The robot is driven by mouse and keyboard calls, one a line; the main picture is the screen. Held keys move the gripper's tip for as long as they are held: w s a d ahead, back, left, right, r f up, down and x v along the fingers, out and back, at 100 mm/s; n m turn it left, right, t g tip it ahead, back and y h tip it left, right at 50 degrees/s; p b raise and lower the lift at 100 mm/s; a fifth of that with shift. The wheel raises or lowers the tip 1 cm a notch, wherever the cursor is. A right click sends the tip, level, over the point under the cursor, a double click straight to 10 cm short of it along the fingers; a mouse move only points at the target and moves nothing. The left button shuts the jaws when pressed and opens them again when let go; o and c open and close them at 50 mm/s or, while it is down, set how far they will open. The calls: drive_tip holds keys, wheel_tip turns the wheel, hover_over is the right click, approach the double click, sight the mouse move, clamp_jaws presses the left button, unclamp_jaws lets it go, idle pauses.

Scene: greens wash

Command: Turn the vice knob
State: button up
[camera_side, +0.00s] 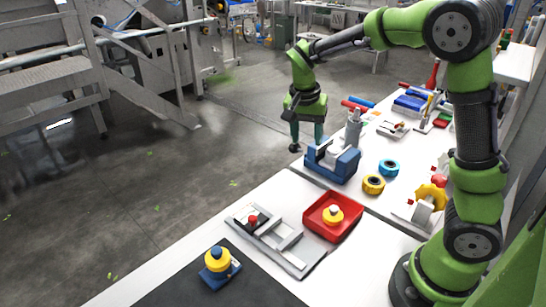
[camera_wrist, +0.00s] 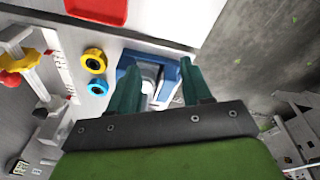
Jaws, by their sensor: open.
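A blue vice (camera_side: 340,165) with a pale grey jaw part stands at the table's edge in the side view. In the wrist view the vice (camera_wrist: 172,70) lies beyond and between my fingers, with a grey-white part in its middle. I cannot clearly make out its knob; it may be hidden by the vice body or my fingers. My gripper (camera_side: 306,140) is open, with green fingers pointing down, at the vice's far side near the table edge. Its two fingers also show apart in the wrist view (camera_wrist: 160,70), with nothing visibly held. I cannot tell whether they touch the vice.
A grey upright cylinder (camera_side: 353,130) stands close behind the vice. Yellow (camera_side: 373,184) and blue (camera_side: 389,168) rings lie to its right. A red tray (camera_side: 318,218) holding a yellow piece, a grey frame (camera_side: 290,262) and a yellow wheel (camera_side: 430,193) are nearer. Open floor lies left.

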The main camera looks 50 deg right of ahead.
drive_tip(key=shift+s+a+r+n+t+y, duration=0.5)
drive_tip(key=shift+s+a+r+n, duration=0.1)
drive_tip(key=shift+s+a+r, duration=0.45)
drive_tip(key=shift+d, duration=0.1)
drive_tip(key=n+g+h, duration=0.1)
drive_tip(key=n+h, duration=0.2)
drive_tip(key=n, duration=1.7)
approach(294, 147)
drive_tip(key=a+v, duration=0.1)
drive_tip(key=v, duration=0.4)
drive_tip(key=w+n, duration=0.1)
drive_tip(key=n, duration=0.9)
drive_tip(key=x, duration=0.5)
drive_tip(key=d+x, duration=0.1)
drive_tip(key=x, duration=0.9)
drive_tip(key=shift+d, duration=0.35)
